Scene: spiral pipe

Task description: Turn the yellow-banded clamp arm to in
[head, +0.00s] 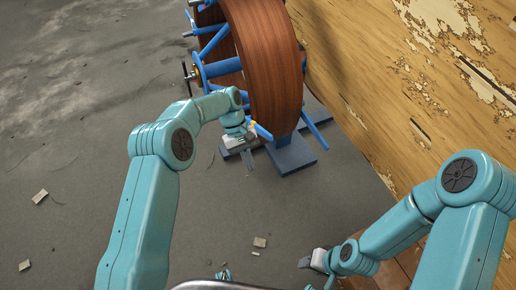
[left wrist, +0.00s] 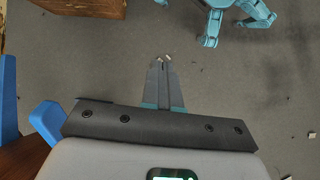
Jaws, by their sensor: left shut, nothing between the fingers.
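A large brown ring-shaped spiral pipe (head: 268,65) stands on a blue frame. A blue clamp arm (head: 263,131) sticks out at its lower front, with a small yellow patch (head: 252,123) beside it, partly hidden by my left wrist. My left gripper (head: 249,163) is just in front of and below that arm, its fingers together and empty, pointing down. In the left wrist view the closed fingers (left wrist: 163,82) are over bare floor, and a blue bar (left wrist: 47,120) shows left of the gripper body. My right gripper (head: 308,262) is low at the right, its fingers too small to judge.
The blue base foot (head: 291,156) stands on the grey floor near my left gripper. A worn wooden panel (head: 420,85) slopes along the right side. Small debris (head: 260,242) lies on the floor. The floor at left is mostly clear. A wooden block (left wrist: 85,6) shows at the left wrist view's top.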

